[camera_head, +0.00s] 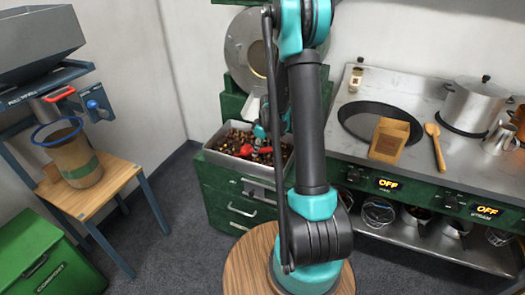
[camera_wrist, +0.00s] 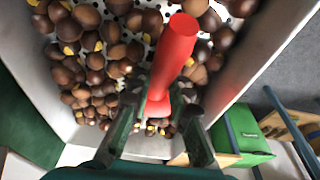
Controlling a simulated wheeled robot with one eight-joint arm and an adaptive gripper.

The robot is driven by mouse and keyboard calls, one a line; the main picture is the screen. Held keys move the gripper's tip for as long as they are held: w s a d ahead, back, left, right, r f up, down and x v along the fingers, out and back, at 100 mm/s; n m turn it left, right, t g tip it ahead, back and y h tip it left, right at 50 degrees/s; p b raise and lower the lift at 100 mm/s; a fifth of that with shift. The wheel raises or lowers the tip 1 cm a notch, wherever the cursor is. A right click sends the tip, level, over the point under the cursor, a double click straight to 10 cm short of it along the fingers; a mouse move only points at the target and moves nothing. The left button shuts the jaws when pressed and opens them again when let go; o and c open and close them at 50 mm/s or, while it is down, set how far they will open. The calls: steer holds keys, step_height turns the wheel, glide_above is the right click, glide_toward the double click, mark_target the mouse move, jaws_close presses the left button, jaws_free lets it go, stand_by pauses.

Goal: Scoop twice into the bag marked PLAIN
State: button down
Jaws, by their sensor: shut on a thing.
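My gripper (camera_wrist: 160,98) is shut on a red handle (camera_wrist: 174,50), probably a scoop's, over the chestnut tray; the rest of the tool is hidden. In the head view my gripper (camera_head: 262,130) is small and partly behind my arm, with red parts (camera_head: 247,150) just below it. Brown chestnuts (camera_wrist: 100,60) lie in the pale metal tray (camera_wrist: 240,75), with bare perforated floor showing in places. A sack with a blue rim (camera_head: 78,160) stands on a wooden stand at left; no PLAIN marking is readable.
The tray sits on a green drawer cabinet (camera_head: 225,195). The counter holds a dark round pan (camera_head: 360,113), a wooden spoon (camera_head: 437,150), a steel pot (camera_head: 470,105) and a small jar (camera_head: 356,77). A green box (camera_head: 45,262) is at lower left. A round wooden top (camera_head: 245,265) is in front.

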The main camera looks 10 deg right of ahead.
mark_target(248, 146)
steer(key=shift+t+y, duration=0.4)
steer(key=shift+y, duration=0.1)
steer(key=shift+w+a+f, duration=0.25)
steer(key=shift+w+a, duration=0.45)
steer(key=shift+a, duration=0.25)
steer(key=shift+w+a+f, duration=0.2)
steer(key=shift+w+a, duration=0.45)
steer(key=shift+a, duration=0.25)
steer(key=shift+d+r+t+y, duration=0.15)
steer(key=shift+r+t+y, duration=0.2)
steer(key=shift+y, duration=0.15)
steer(key=shift+r+t+y, duration=0.25)
steer(key=shift+r+y, duration=0.05)
steer(key=shift+y, duration=0.1)
steer(key=shift+s+r, duration=0.2)
steer(key=shift+r, duration=0.55)
steer(key=shift+t+y, duration=0.3)
steer(key=shift+y, duration=0.1)
steer(key=shift+w+a+r+v, duration=0.1)
steer(key=shift+w+r+v, duration=0.05)
steer(key=shift+v, duration=1.05)
steer(key=shift+w+a+r+v, duration=0.1)
steer(key=shift+a+v, duration=0.05)
steer(key=shift+v, duration=1.05)
steer(key=shift+s, duration=0.1)
